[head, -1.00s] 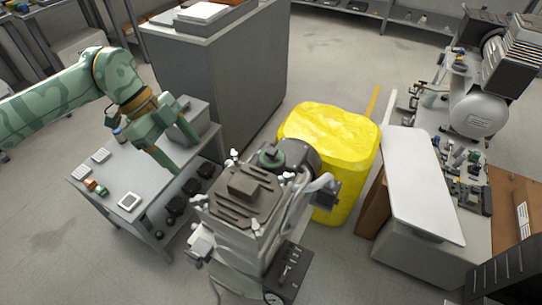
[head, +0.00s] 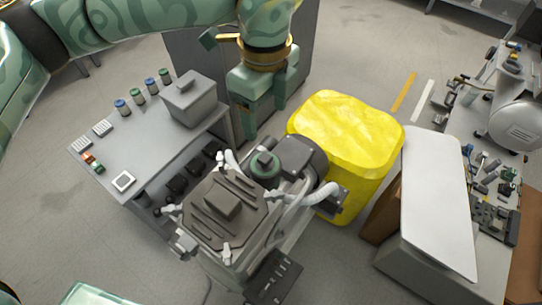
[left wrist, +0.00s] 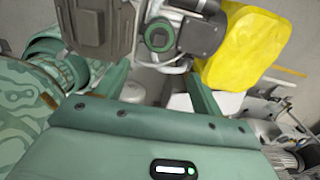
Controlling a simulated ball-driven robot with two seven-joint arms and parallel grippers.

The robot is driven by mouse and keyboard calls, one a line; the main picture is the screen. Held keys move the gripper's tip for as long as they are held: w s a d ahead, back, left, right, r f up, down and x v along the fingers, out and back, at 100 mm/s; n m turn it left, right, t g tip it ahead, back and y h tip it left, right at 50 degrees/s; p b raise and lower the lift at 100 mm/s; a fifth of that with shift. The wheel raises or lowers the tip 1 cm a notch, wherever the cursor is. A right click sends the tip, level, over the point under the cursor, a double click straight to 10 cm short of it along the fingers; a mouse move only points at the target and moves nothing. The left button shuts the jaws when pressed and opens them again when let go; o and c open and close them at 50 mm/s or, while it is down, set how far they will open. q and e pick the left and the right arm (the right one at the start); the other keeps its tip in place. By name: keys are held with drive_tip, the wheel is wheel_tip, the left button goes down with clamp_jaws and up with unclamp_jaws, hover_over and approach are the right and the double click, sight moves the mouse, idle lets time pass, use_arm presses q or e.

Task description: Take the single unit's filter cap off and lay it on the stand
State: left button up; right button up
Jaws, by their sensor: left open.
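The single compressor unit (head: 222,205) stands in the middle of the head view, with a dark ribbed top. Its filter cap (head: 264,165), a round dark-green ring with a grey-green centre, is seated on it beside the motor. The cap also shows in the left wrist view (left wrist: 158,38). My left gripper (head: 262,118) is open and empty, behind the cap in the head view and apart from it. In the left wrist view its two fingers (left wrist: 157,78) point towards the cap. A stand with a pale flat top (head: 435,205) is at the right, its top bare.
A yellow wrapped block (head: 348,130) stands close behind the unit. A grey table (head: 160,155) at the left holds a lidded bin (head: 192,100) and several small jars. A bench with parts (head: 490,170) is beyond the stand. White hoses (head: 310,198) curve beside the motor.

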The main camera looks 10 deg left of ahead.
use_arm(q)
drive_tip(key=b, duration=0.3)
hover_over(264, 157)
drive_tip(key=f, duration=0.8)
drive_tip(key=shift+w+d+f, duration=0.1)
drive_tip(key=shift+d+f, duration=0.2)
drive_tip(key=shift+f, duration=0.45)
drive_tip(key=f+b, duration=0.2)
drive_tip(key=f, duration=0.1)
drive_tip(key=shift+a+b, duration=0.2)
drive_tip(key=shift+b, duration=0.2)
drive_tip(key=shift+f+b, duration=0.45)
drive_tip(key=shift+f, duration=0.4)
use_arm(e)
drive_tip(key=w+d+f+n+h, duration=0.1)
drive_tip(key=w+d+f+n, duration=0.1)
drive_tip(key=w, duration=0.5)
drive_tip(key=shift+f, duration=0.45)
use_arm(q)
drive_tip(key=c, duration=0.6)
